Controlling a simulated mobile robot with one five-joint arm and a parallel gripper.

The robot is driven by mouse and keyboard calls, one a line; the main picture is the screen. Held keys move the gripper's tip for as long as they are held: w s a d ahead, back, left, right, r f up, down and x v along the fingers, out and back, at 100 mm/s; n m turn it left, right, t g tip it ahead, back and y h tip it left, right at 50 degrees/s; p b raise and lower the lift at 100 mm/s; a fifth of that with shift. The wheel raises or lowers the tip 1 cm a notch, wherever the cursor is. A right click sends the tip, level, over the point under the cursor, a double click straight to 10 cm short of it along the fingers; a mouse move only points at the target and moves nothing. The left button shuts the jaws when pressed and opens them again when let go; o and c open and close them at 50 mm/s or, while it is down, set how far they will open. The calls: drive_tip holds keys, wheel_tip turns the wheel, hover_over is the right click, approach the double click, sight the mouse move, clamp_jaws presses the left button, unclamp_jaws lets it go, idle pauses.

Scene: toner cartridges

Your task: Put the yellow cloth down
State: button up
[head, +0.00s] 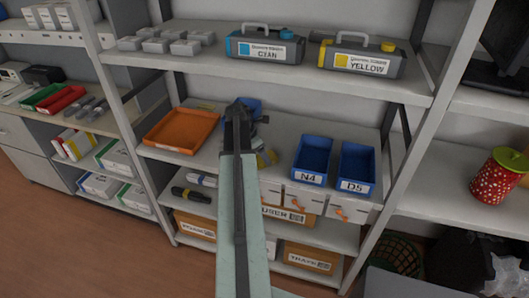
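My arm reaches up from the bottom middle of the head view to the middle shelf. My gripper (242,112) is at its far end, over that shelf, seen from behind. Its fingers are not clear, so I cannot tell whether it is open or shut.
On the middle shelf, an orange tray (181,131) stands left of my arm. Blue bins N4 (312,160) and D5 (356,170) stand to the right, and another blue item (254,104) is partly behind the gripper. Cyan (265,48) and yellow (362,57) cartridges stand on the shelf above.

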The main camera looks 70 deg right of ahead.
drive_tip(key=p+v, duration=0.7)
drive_tip(key=v, duration=0.2)
drive_tip(key=shift+r, duration=0.25)
drive_tip(key=shift+a, duration=0.1)
drive_tip(key=w+a+f+m+t+y, duration=0.15)
drive_tip(key=w+a+m, duration=0.25)
drive_tip(key=w+a, duration=1.9)
drive_tip(key=w+a+m+y, duration=0.1)
drive_tip(key=w+a+m, duration=0.1)
drive_tip(key=a, duration=1.7)
drive_tip(key=w+a+m+t+y, duration=0.1)
drive_tip(key=w+a+m, duration=0.1)
drive_tip(key=a, duration=1.8)
drive_tip(key=shift+w+a+f+m, duration=0.25)
drive_tip(key=shift+a+m, duration=0.05)
drive_tip(key=shift+m, duration=0.6)
